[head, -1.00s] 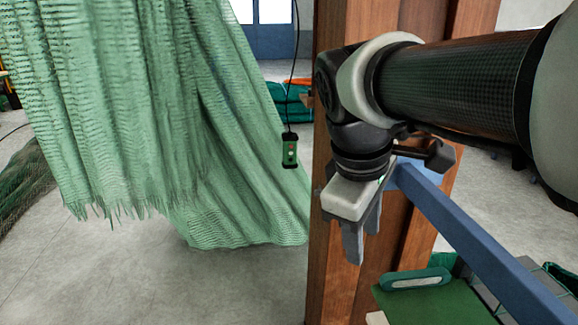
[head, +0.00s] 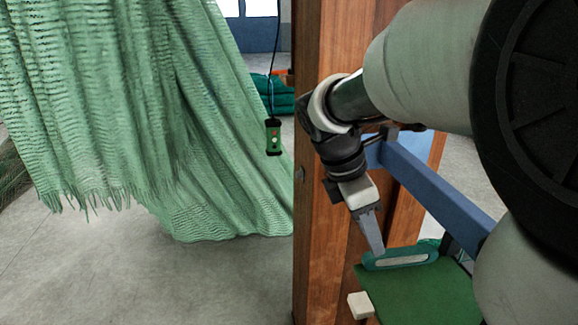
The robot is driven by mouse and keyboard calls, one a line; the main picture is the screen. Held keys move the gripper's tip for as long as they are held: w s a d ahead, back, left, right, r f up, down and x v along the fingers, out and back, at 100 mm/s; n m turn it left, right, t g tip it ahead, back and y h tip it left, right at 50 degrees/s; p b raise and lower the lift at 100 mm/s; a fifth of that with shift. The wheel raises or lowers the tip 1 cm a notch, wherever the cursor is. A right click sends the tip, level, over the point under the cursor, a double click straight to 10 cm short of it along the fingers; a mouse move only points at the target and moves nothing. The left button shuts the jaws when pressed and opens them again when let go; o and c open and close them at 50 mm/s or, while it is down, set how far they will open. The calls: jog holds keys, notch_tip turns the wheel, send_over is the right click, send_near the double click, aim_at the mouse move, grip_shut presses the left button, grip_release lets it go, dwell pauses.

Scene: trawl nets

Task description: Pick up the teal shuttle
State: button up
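The teal shuttle (head: 428,249) is a long, rounded piece with a pale strip along its middle. It lies at the far edge of a green surface (head: 425,293) at the lower right of the head view. My gripper (head: 380,250) points down, slightly tilted, with its fingertips at the shuttle's left end. The fingers overlap in this view, so the gap between them is hidden. I cannot tell whether they touch the shuttle. The shuttle rests on the surface.
A wooden post (head: 322,200) stands just left of my gripper. A blue rail (head: 440,190) runs behind the shuttle. A small white block (head: 361,305) sits at the green surface's left edge. Green netting (head: 130,110) and a pendant control (head: 273,137) hang at the left.

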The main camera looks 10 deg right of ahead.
aim_at(400, 257)
jog(key=shift+b+x, duration=0.45)
jog(key=shift+x, duration=2.55)
jog(key=shift+w, duration=0.2)
grip_shut()
